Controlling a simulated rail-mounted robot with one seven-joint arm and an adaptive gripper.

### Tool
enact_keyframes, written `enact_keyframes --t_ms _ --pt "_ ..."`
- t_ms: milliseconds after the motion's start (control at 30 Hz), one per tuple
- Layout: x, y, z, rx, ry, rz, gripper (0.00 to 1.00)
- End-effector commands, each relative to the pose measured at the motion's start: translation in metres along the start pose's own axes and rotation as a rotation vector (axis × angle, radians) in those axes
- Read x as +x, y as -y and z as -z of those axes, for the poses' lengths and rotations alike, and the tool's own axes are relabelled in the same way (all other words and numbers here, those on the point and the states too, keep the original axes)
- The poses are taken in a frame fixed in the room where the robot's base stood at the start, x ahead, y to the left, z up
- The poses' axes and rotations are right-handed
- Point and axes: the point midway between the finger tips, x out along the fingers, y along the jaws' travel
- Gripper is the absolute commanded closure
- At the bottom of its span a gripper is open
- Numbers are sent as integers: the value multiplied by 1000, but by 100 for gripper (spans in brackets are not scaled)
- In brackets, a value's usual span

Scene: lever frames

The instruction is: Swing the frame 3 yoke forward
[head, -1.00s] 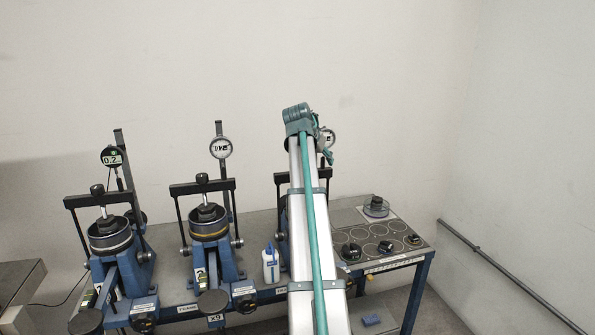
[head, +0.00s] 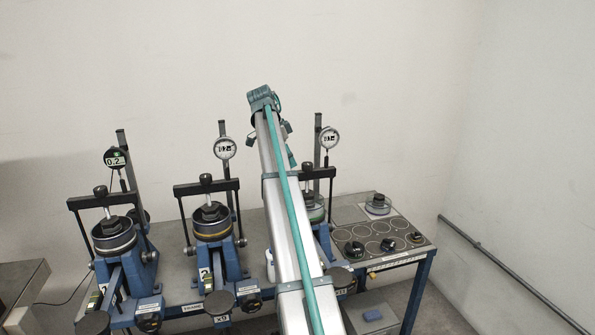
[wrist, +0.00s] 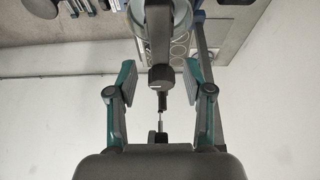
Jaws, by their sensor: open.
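The rightmost lever frame (head: 322,240), which I take as frame 3, stands on the bench partly behind my arm; its number is not readable. Its dark yoke (head: 324,172) is upright, with a black knob (head: 306,167) at the crossbar. In the wrist view, my gripper (wrist: 160,85) is open, with one teal-backed finger on each side of a black knob (wrist: 161,77) on a dark bar (wrist: 158,35). A visible gap separates each finger from the knob. In the head view my arm hides most of my gripper.
Two similar frames stand to the left, with yokes (head: 97,202) and (head: 207,187) upright. Dial gauges rise behind the frames, the right one (head: 329,137) close to the yoke. A panel with round marks and black weights (head: 354,249) lies right. A white bottle (head: 270,265) is mostly hidden.

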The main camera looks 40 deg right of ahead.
Motion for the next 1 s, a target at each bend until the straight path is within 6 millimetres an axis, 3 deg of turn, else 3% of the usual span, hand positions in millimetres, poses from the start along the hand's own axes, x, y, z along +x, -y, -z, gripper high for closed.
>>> enact_keyframes --t_ms 200,400,800,1000 --pt "36 -2 2 1 0 -1 49" --pt "57 -1 1 0 -1 0 49" --pt "64 0 1 0 -1 2 49" --pt "64 0 1 0 0 2 82"
